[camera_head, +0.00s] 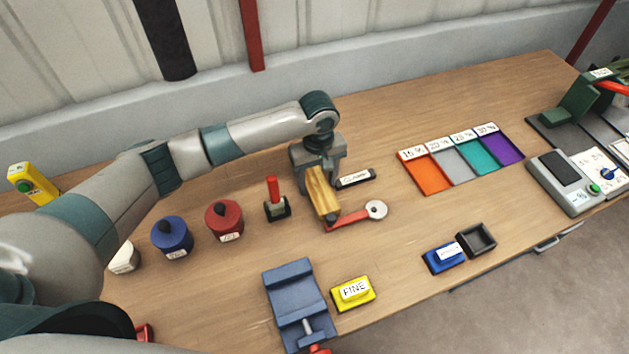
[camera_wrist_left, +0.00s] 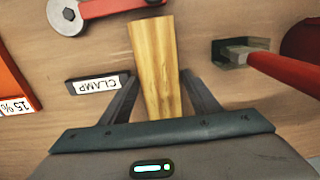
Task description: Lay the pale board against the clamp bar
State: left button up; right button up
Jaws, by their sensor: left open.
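The pale board (camera_head: 322,195) is a yellowish wooden piece lying on the bench under my left gripper (camera_head: 319,178). In the left wrist view the board (camera_wrist_left: 154,55) runs between the two dark fingers, with a gap showing on each side. The left gripper is open. A small plate lettered CLAMP (camera_wrist_left: 97,85) lies beside the left finger in that view. A red lever with a round grey end (camera_head: 376,209) lies at the board's near end. I cannot tell for sure which part is the clamp bar. My right gripper is not in view.
A red-handled tool (camera_head: 272,200), a red pot (camera_head: 224,221) and a blue pot (camera_head: 171,236) stand to the left. A blue vice-like fixture (camera_head: 290,290) and a yellow FINE block (camera_head: 353,292) are in front.

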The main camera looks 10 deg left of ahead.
aim_at(317, 185)
pick_arm(q)
jog(key=c, duration=1.1)
jog(key=shift+r, duration=0.1)
notch_tip(317, 185, up, 10)
jog(key=b, duration=0.3)
